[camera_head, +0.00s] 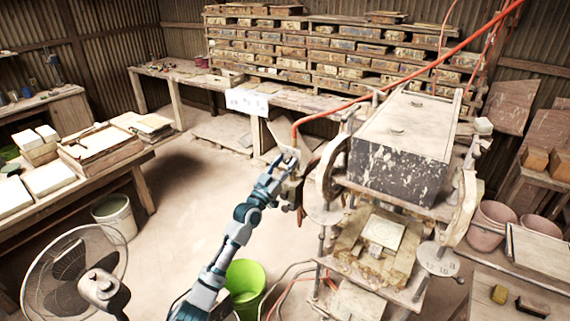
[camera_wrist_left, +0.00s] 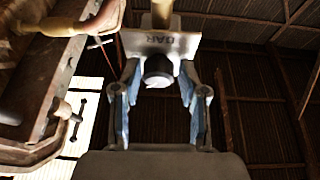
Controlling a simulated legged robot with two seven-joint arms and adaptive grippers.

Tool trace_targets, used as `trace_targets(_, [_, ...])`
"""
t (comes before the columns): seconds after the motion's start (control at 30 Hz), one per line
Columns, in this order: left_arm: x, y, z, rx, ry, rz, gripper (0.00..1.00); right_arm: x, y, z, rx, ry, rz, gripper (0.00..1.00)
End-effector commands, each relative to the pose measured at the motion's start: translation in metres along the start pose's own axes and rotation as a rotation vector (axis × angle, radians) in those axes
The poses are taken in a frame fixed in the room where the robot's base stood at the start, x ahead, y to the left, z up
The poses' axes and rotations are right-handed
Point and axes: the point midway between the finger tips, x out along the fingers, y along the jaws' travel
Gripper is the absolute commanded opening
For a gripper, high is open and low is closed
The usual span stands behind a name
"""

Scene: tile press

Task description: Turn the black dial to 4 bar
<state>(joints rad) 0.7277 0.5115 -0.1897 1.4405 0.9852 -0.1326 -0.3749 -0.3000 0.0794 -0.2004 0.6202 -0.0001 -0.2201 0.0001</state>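The black dial (camera_wrist_left: 158,71) sits on a pale plate (camera_wrist_left: 185,42) lettered "BAR" in the left wrist view. My left gripper (camera_wrist_left: 158,78) has its two blue-padded fingers spread, one on each side of the dial, with a gap visible on both sides. In the head view my left gripper (camera_head: 279,168) reaches up to the left side of the tile press (camera_head: 400,150). The dial cannot be made out there, and its setting cannot be read in either view. My right gripper is not in view.
An orange hose (camera_head: 400,80) runs past the press. A green bucket (camera_head: 245,283) and a fan (camera_head: 75,270) stand near my left arm. A workbench (camera_head: 100,170) with tiles is at left. The floor between the bench and press is mostly clear.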

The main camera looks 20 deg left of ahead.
Motion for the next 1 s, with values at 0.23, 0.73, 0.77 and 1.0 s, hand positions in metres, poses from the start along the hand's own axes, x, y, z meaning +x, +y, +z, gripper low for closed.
trace_targets(0.23, [0.000,0.000,0.000,-0.002,-0.001,-0.001,0.00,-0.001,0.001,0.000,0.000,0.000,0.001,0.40])
trace_targets(0.73, [0.000,0.001,-0.001,-0.248,0.009,-0.104,0.00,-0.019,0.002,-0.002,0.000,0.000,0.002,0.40])
trace_targets(0.77, [0.000,0.001,-0.001,-0.248,0.009,-0.104,0.00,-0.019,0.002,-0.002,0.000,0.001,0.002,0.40])
trace_targets(1.0, [0.000,0.001,-0.001,-0.246,0.009,-0.103,0.43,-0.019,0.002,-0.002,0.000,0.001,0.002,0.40])
